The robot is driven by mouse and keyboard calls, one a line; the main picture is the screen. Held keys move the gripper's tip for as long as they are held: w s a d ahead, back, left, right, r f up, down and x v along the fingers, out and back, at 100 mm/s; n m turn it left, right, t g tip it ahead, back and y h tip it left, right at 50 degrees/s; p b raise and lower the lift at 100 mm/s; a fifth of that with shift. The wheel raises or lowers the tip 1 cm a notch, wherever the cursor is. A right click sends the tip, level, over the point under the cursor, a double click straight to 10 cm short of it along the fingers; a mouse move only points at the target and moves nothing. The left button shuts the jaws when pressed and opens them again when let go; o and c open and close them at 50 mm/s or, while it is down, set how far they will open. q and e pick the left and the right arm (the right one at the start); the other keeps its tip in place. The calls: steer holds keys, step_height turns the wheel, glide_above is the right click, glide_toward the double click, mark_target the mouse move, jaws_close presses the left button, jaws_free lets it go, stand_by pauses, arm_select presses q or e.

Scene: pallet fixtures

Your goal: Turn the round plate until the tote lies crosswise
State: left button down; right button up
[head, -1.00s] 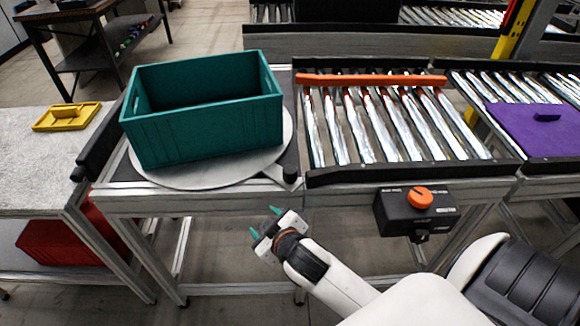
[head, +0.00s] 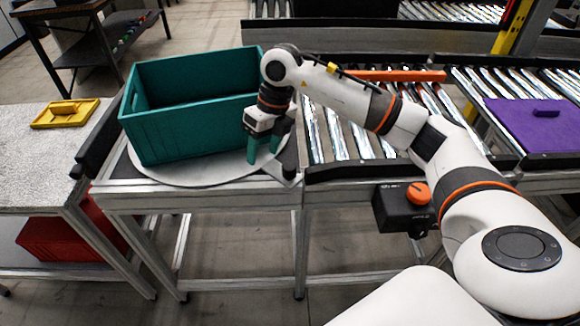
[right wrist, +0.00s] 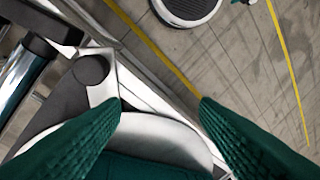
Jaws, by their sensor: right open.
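The teal tote (head: 185,130) sits on the round grey plate (head: 190,174) at the left of the head view, its long side running left to right, slightly tilted. My right gripper (head: 264,160) points down at the tote's right front corner, over the plate's right edge. Its teal fingers are apart with nothing between them. In the right wrist view the open fingers (right wrist: 160,115) frame the pale plate (right wrist: 165,130) and part of the tote (right wrist: 150,168) at the bottom. Whether a finger touches the tote I cannot tell. My left gripper is out of view.
A roller conveyor (head: 340,140) with an orange bar (head: 400,76) adjoins on the right, partly behind my arm. A black box with an orange knob (head: 417,193) hangs on the front rail. A purple panel (head: 535,125) lies further right.

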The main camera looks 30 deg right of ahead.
mark_target(289, 166)
steer(key=d+r+m+h, duration=0.1)
steer(key=d+r+h, duration=0.15)
steer(key=d, duration=0.45)
steer(key=shift+g, duration=0.3)
steer(key=f+p, duration=0.1)
steer(key=f, duration=0.5)
steer(key=f+p, duration=0.1)
steer(key=f, duration=0.5)
steer(key=shift+s+a+f+p, duration=0.2)
steer(key=shift+p, duration=0.1)
jaws_close()
steer(key=shift+a, duration=0.1)
